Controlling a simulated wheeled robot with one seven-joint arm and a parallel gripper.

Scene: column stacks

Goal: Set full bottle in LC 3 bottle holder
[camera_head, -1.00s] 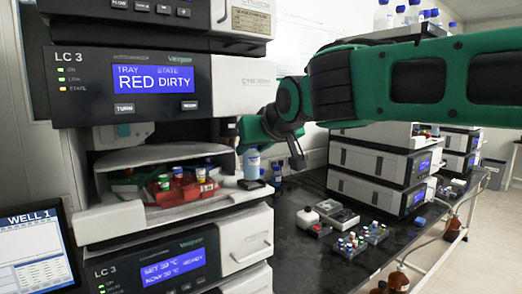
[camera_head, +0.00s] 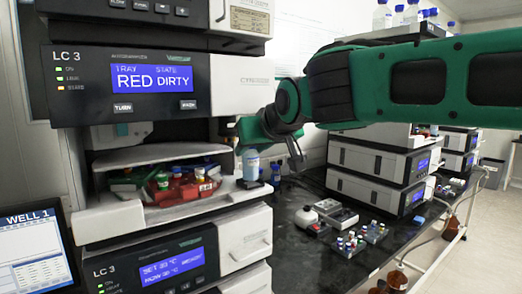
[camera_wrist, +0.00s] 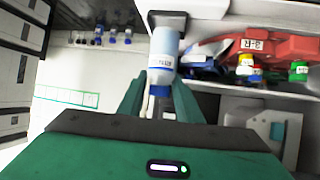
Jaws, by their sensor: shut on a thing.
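My gripper (camera_wrist: 160,92) is shut on a pale blue bottle with a white label. The bottle (camera_wrist: 163,50) shows in the wrist view between green fingers, which grip its neck end. In the head view the bottle (camera_head: 251,166) hangs upright below my gripper (camera_head: 247,148), beside the LC 3 stack's open tray bay. The black bottle holder (camera_head: 250,184) is right at the bottle's base. It also shows in the wrist view (camera_wrist: 167,17), at the bottle's far end. I cannot tell whether the base is seated in it or just above.
The LC 3 module (camera_head: 150,85) reads "RED DIRTY". Below it, a red tray (camera_head: 185,190) with several vials sits in the open bay. Another instrument stack (camera_head: 375,165) stands to the right. Small vial racks (camera_head: 350,243) lie on the dark bench (camera_head: 310,265).

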